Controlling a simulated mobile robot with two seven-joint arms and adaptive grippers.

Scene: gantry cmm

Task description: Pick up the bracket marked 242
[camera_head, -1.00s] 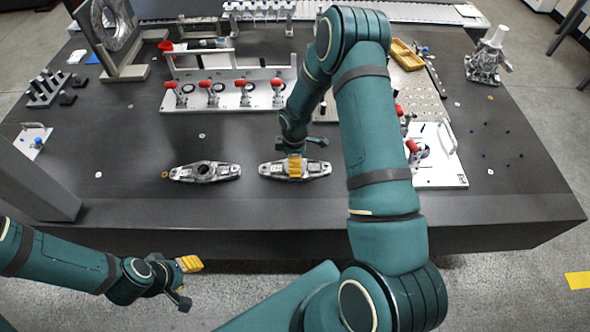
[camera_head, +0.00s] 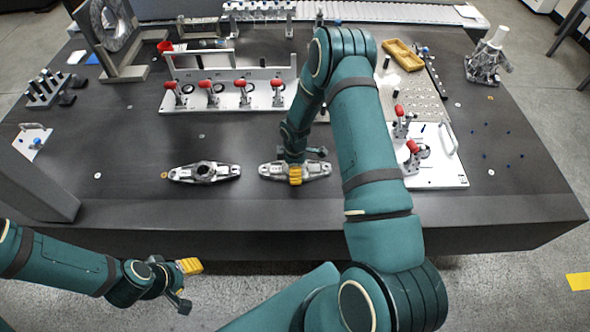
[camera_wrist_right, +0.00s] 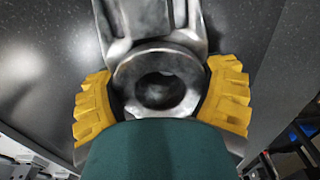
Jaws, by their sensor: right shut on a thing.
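Two similar grey metal brackets lie on the dark table near its front edge in the head view. One bracket (camera_head: 278,171) is at the middle and the other bracket (camera_head: 222,173) is to its left. No marking can be read on either. My right gripper (camera_head: 295,174) is at the middle bracket with its yellow fingers down on it. In the right wrist view the yellow fingers (camera_wrist_right: 165,100) are shut on both sides of the round hub of this bracket (camera_wrist_right: 160,62). My left gripper (camera_head: 190,266) hangs in front of the table, away from the brackets; its finger gap cannot be made out.
A fixture with several red-handled clamps (camera_head: 225,102) stands behind the brackets. A white plate with clamps (camera_head: 436,178) is at the right, beyond my right arm. A grey post (camera_head: 38,185) stands at the left. The table between brackets and clamp fixture is clear.

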